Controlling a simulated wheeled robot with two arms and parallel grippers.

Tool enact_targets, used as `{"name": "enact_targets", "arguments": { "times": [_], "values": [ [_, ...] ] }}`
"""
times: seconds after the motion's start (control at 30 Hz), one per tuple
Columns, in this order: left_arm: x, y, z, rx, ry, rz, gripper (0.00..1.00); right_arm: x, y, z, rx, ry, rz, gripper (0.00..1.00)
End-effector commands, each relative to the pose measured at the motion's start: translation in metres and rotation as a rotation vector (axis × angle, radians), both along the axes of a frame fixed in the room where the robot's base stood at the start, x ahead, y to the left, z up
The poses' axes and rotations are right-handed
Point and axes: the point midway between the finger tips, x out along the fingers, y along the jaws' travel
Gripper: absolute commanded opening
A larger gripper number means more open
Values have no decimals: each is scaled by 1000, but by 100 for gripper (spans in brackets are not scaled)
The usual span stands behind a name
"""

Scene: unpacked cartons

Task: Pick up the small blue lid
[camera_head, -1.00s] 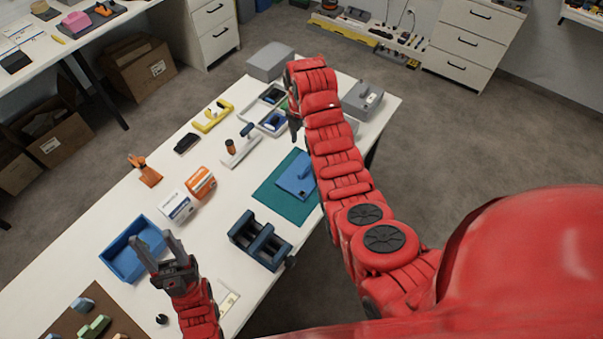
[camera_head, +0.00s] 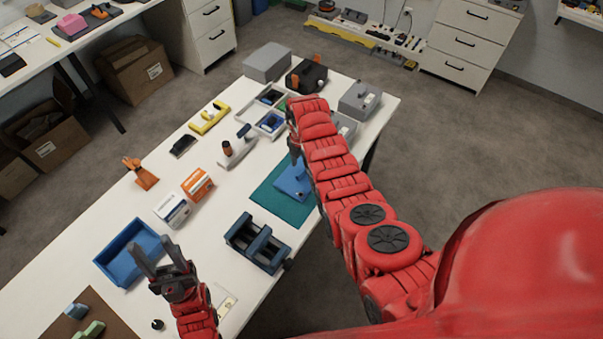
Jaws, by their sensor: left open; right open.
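A flat blue lid (camera_head: 289,185) lies on a green mat (camera_head: 267,192) on the white table, partly hidden by my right arm. My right gripper (camera_head: 295,157) points down over the lid's far part. Its fingers are dark and small here, and I cannot tell whether they touch the lid. My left gripper (camera_head: 154,250) is open and empty, beside and partly in front of the blue tray at the near left.
Grey boxes (camera_head: 268,62) and a black case (camera_head: 306,77) stand at the far end.

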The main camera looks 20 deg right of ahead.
Motion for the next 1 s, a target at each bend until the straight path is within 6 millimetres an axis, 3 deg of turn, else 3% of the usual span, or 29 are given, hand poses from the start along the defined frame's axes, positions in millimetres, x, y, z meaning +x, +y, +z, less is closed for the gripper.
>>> {"name": "enact_targets", "arguments": {
  "times": [0.3, 0.67, 0.7, 1.0],
  "values": [
    [0, 0, 0, 0, 0, 0, 50, 0, -1, -23, 1, 3, 0, 52],
    [0, 0, 0, 0, 0, 0, 50, 0, -1, -26, 0, -1, 1, 52],
    [0, 0, 0, 0, 0, 0, 50, 0, -1, -26, 0, -1, 1, 51],
    [0, 0, 0, 0, 0, 0, 50, 0, -1, -26, 1, -1, 0, 0]
  ]
}}
